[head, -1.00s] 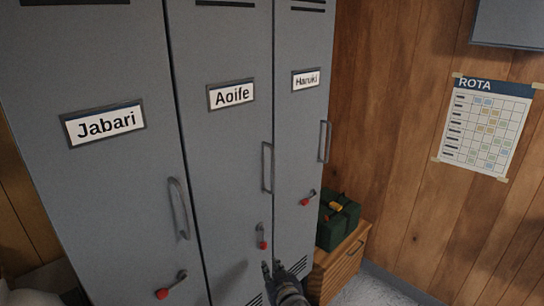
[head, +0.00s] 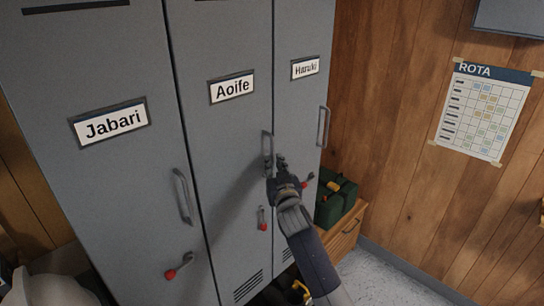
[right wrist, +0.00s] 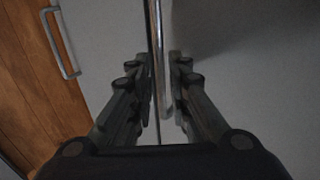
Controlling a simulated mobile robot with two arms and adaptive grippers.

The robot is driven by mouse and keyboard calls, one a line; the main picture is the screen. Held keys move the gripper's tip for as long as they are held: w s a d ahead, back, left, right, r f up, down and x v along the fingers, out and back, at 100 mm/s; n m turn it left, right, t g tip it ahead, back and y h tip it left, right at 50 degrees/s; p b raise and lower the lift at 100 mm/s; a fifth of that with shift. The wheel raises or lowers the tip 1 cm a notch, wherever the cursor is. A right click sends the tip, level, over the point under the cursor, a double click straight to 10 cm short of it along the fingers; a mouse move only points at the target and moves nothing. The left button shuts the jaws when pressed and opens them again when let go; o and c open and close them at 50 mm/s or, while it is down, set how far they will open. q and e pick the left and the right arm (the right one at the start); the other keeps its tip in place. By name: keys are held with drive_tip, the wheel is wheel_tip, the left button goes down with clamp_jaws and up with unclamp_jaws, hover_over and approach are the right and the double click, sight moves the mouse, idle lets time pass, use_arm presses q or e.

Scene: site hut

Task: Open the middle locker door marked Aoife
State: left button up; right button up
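The middle locker door (head: 225,140), labelled Aoife (head: 232,87), is flush with its neighbours. Its upright bar handle (head: 267,148) also shows in the right wrist view (right wrist: 155,30). Below it, the latch lever with a red tip (head: 263,224) hangs straight down. My right gripper (head: 275,162) is at the lower part of the handle. In the right wrist view its fingers (right wrist: 160,78) stand either side of the bar, with a narrow gap showing on both sides. My left gripper is not in view.
Jabari's door (head: 110,190) is on the left and Haruki's (head: 300,110) on the right; their red-tipped levers slant. A green case (head: 337,197) sits on a low wooden cabinet (head: 347,232) at right. Clear floor (head: 385,275) lies at lower right.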

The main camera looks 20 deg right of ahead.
sight(272, 158)
drive_tip(key=shift+p+x, duration=0.3)
drive_tip(key=shift+x, duration=1.7)
clamp_jaws()
